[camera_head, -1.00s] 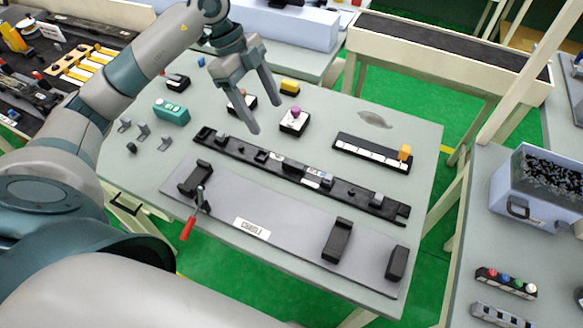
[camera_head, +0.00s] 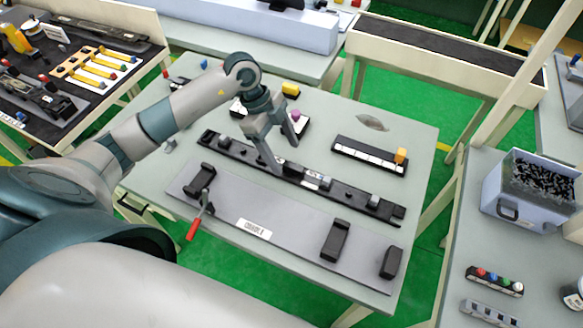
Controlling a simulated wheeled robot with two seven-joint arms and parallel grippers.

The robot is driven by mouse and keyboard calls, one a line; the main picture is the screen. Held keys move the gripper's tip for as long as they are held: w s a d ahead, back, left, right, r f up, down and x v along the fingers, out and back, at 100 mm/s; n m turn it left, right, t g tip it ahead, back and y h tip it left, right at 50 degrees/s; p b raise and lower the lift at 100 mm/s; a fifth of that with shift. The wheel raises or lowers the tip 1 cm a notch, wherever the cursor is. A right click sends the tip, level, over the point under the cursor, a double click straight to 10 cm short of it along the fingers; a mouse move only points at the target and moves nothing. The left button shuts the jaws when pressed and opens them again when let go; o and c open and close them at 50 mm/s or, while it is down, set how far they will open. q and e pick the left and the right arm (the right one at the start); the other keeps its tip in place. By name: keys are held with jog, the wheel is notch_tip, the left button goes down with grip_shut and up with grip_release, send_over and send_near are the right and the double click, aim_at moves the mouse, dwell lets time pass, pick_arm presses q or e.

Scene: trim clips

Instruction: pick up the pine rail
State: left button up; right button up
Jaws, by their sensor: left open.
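The long black rail (camera_head: 340,190), the only rail-like part on the middle table that fits the pine rail, lies slantwise behind a grey fixture plate (camera_head: 290,237). Several small grey and white parts sit along its top. No wood colour shows on it. My left gripper (camera_head: 286,157) is open and points down at the rail's left-middle part. One finger overlaps the rail in the picture, the other shows just behind it. I cannot tell whether the finger touches it. Nothing is held. My right gripper is not in view.
The fixture plate carries black blocks (camera_head: 335,240) and a red-handled clamp (camera_head: 199,217). Behind the rail are a black and white strip (camera_head: 369,155) with an orange block, a purple knob (camera_head: 294,116) and a yellow block (camera_head: 290,89). A blue bin (camera_head: 508,215) stands right.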

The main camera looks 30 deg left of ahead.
aim_at(291, 165)
pick_arm(q)
jog(key=shift+d+f, duration=0.1)
jog(key=shift+f, duration=0.05)
jog(key=shift+d+f+p, duration=0.4)
jog(key=shift+p, duration=0.3)
jog(key=p+x, duration=0.1)
jog(key=x, duration=0.2)
jog(key=shift+s+p, duration=0.2)
jog(key=shift+p, duration=0.1)
jog(key=shift+d+f, duration=0.2)
jog(key=shift+f, duration=0.25)
jog(key=c, duration=1.4)
